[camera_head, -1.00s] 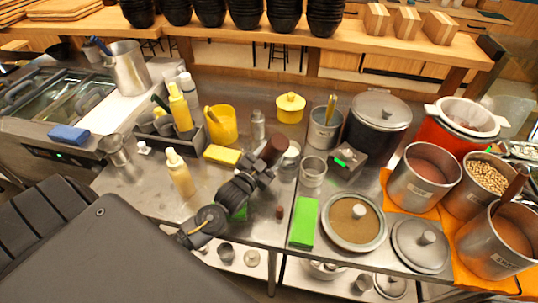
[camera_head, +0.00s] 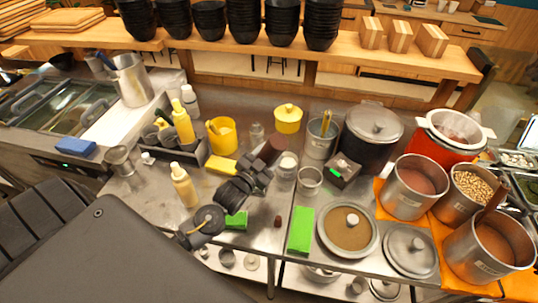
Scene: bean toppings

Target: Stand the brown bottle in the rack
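A dark brown cylinder, which looks like the brown bottle (camera_head: 274,148), is tilted at the tip of my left gripper (camera_head: 262,168). The fingers appear closed around its lower end, though the contact is partly hidden. It appears above the middle of the steel counter, beside a white-lidded jar (camera_head: 287,161). The grey rack (camera_head: 205,153) stands to the left of the gripper; a yellow squeeze bottle (camera_head: 182,122) and several small containers are in it. A tan squeeze bottle (camera_head: 184,187) stands upright on the counter in front of the rack. My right gripper is not visible.
A yellow tub (camera_head: 222,137) and yellow sponge (camera_head: 221,166) lie between rack and gripper. Large pots (camera_head: 414,187) crowd the right side. Bare counter shows around the tan bottle.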

